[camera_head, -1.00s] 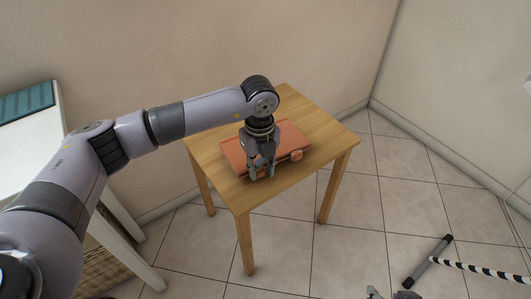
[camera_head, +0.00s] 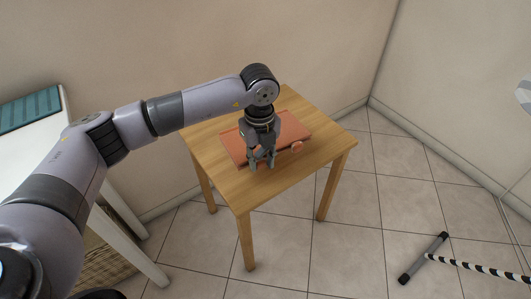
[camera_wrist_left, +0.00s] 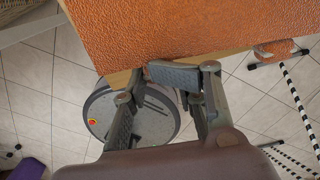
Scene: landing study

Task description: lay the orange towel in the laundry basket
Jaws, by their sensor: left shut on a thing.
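The orange towel (camera_head: 286,131), flat and folded, shows over the wooden table (camera_head: 215,172); I cannot tell whether it still touches the top. My left gripper (camera_head: 262,163) points down at the towel's near edge and is shut on it. In the left wrist view the towel (camera_wrist_left: 190,25) fills the top, and the fingers (camera_wrist_left: 165,105) reach its edge; the exact grip is partly hidden. The wicker laundry basket (camera_head: 105,270) shows partly at lower left, below a white table. My right gripper is out of view.
The white table (camera_head: 50,135) at left carries a teal folded thing (camera_head: 30,108) and stands over part of the basket. A black-and-white striped pole (camera_head: 480,268) with a dark bar (camera_head: 424,259) lies at lower right. Walls close the back; tiled floor right of the wooden table is free.

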